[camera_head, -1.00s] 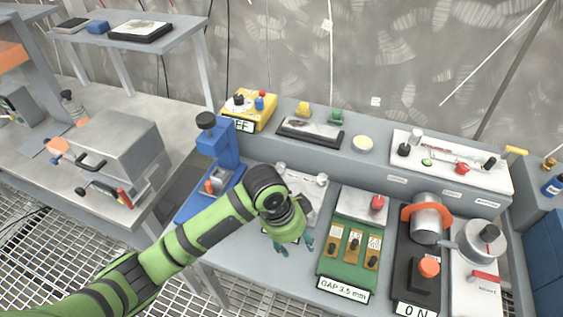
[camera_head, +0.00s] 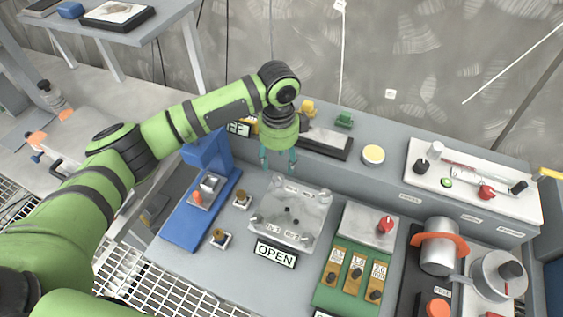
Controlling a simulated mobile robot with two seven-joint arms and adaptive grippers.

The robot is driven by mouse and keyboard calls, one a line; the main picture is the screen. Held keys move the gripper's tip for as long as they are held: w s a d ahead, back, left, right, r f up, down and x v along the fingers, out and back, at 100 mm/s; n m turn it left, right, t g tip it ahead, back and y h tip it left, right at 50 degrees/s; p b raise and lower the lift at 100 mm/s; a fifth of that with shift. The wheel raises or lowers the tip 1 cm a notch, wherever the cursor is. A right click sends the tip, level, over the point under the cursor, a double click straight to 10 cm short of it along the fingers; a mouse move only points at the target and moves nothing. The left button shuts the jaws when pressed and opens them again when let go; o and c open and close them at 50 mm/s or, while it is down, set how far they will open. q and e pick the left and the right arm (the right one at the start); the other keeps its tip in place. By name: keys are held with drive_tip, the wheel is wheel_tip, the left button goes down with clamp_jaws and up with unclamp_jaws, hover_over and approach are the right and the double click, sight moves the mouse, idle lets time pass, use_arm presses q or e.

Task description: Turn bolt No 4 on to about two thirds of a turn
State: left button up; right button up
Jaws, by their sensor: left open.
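The near labels seem to read No 1 and No 2. I cannot make out which bolt is No 4. My left gripper (camera_head: 278,161) points down just beyond the plate's far left edge, fingers apart and empty. It seems to hang above the plate, with nothing between its fingers. My right gripper is not in view.
A blue press-like stand (camera_head: 208,160) is left of the plate, with two small brass knobs (camera_head: 242,198) between. A green switch panel (camera_head: 345,278) with a red knob stands right. A raised ledge behind holds a black-framed tray (camera_head: 325,142) and a cream disc (camera_head: 373,155).

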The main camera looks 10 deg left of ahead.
sight(279, 177)
use_arm(q)
drive_tip(key=f, duration=0.2)
drive_tip(key=s+f+p, duration=0.1)
drive_tip(key=f, duration=0.1)
drive_tip(key=shift+f, duration=0.35)
drive_tip(key=shift+w+f, duration=0.1)
drive_tip(key=shift+f, duration=0.55)
clamp_jaws()
drive_tip(key=shift+m, duration=0.3)
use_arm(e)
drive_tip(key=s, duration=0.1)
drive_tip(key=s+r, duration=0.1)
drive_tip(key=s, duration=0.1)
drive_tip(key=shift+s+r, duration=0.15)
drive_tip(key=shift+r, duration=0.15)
